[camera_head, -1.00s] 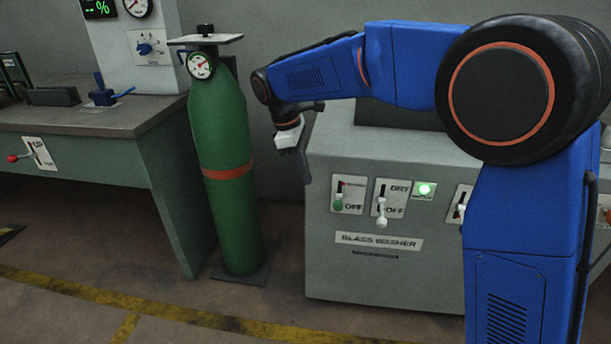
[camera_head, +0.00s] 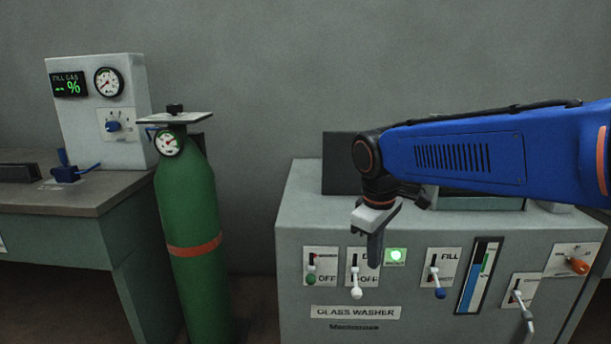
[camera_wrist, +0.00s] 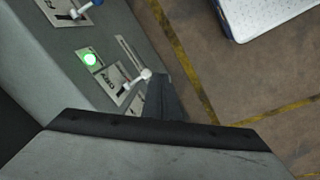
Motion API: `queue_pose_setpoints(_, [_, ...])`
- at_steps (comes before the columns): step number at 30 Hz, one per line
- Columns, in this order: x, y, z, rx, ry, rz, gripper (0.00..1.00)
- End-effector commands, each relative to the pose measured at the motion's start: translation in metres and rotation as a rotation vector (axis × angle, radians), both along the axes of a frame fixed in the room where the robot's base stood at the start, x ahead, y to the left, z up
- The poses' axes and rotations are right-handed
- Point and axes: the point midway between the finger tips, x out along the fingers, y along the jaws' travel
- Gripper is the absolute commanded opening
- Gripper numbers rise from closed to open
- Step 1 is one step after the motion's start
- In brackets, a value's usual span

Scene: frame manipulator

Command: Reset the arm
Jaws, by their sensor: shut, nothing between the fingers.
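My blue arm reaches in from the right in the head view. My gripper (camera_head: 375,250) points down in front of the glass washer (camera_head: 300,215), near the green lit lamp (camera_head: 396,256). Its fingers are together and hold nothing. In the wrist view my gripper (camera_wrist: 160,90) shows as a dark finger shape close to a white-knobbed lever (camera_wrist: 145,74) on the washer's panel. I cannot tell whether it touches the lever. The lamp also shows in the wrist view (camera_wrist: 90,58).
A green gas cylinder (camera_head: 188,215) with a gauge stands left of the washer. A workbench (camera_head: 70,205) carries a fill-gas panel (camera_head: 128,90) at the far left. The washer front has several levers, including a blue-knobbed FILL lever (camera_head: 440,293). Floor is open in front.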

Motion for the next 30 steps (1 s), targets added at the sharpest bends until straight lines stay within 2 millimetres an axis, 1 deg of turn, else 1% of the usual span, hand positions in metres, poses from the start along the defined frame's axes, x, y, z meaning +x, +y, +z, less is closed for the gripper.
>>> queue_pose_setpoints(1, [-0.012, -0.014, 0.001, 0.015, -0.015, -0.044, 0.0])
queue_pose_setpoints(6, [-0.048, -0.049, -0.004, 0.068, -0.068, -0.19, 0.0])
queue_pose_setpoints(11, [-0.083, -0.078, -0.013, 0.117, -0.117, -0.327, 0.0])
queue_pose_setpoints(15, [-0.114, -0.098, -0.025, 0.16, -0.16, -0.448, 0.0])
queue_pose_setpoints(21, [-0.156, -0.121, -0.047, 0.221, -0.225, -0.616, 0.0])
queue_pose_setpoints(24, [-0.173, -0.128, -0.059, 0.249, -0.252, -0.69, 0.0])
queue_pose_setpoints(27, [-0.186, -0.133, -0.068, 0.269, -0.272, -0.743, 0.0])
queue_pose_setpoints(30, [-0.193, -0.135, -0.074, 0.281, -0.286, -0.775, 0.0])
